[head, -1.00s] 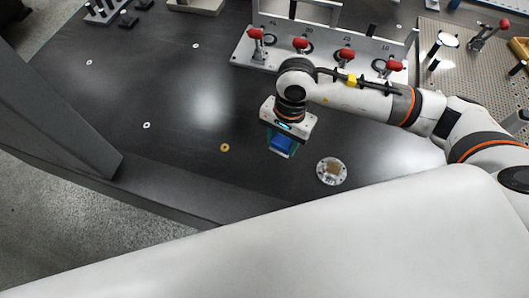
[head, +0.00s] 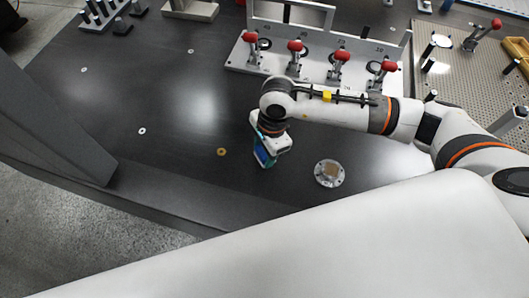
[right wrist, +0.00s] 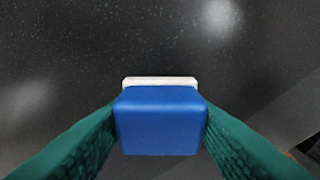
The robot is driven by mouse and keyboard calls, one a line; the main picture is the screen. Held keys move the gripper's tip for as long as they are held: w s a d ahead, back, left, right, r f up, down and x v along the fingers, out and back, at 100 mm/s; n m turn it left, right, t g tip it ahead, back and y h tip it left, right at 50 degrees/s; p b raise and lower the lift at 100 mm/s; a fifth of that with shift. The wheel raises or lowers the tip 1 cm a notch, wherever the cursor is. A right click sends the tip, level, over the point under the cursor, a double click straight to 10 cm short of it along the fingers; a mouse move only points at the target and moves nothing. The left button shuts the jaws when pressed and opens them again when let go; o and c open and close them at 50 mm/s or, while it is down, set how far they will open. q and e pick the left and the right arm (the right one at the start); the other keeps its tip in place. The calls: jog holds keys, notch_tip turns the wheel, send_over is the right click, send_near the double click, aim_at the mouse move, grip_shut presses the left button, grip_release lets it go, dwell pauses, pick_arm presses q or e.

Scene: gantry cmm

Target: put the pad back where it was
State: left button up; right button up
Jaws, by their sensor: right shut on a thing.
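The pad is a blue block (right wrist: 160,120) with a white layer (right wrist: 160,81) along its far edge in the right wrist view. My right gripper (head: 264,158) is shut on it, with a teal finger pressed to each side. In the head view the gripper points down over the dark table, left of a round metal disc (head: 329,173), and the pad is mostly hidden by it. I cannot tell how high the pad is above the table. My left gripper is not in view.
The dark table (head: 190,120) is mostly bare around the gripper. A brass ring (head: 221,152) and a white ring (head: 142,131) lie to the left. A grey fixture (head: 262,66) with red-knobbed clamps stands behind. A perforated plate (head: 455,85) is at back right.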

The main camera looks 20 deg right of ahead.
jog(key=shift+f, duration=1)
jog(key=shift+f, duration=0.2)
jog(key=o, duration=0.9)
jog(key=shift+r, duration=0.1)
jog(key=shift+o, duration=0.2)
jog(key=shift+r, duration=0.25)
notch_tip(320, 180, up, 12)
jog(key=d, duration=0.1)
jog(key=shift+w+d+f+b, duration=0.15)
jog(key=shift+d+f+b, duration=0.05)
jog(key=shift+d+b, duration=0.2)
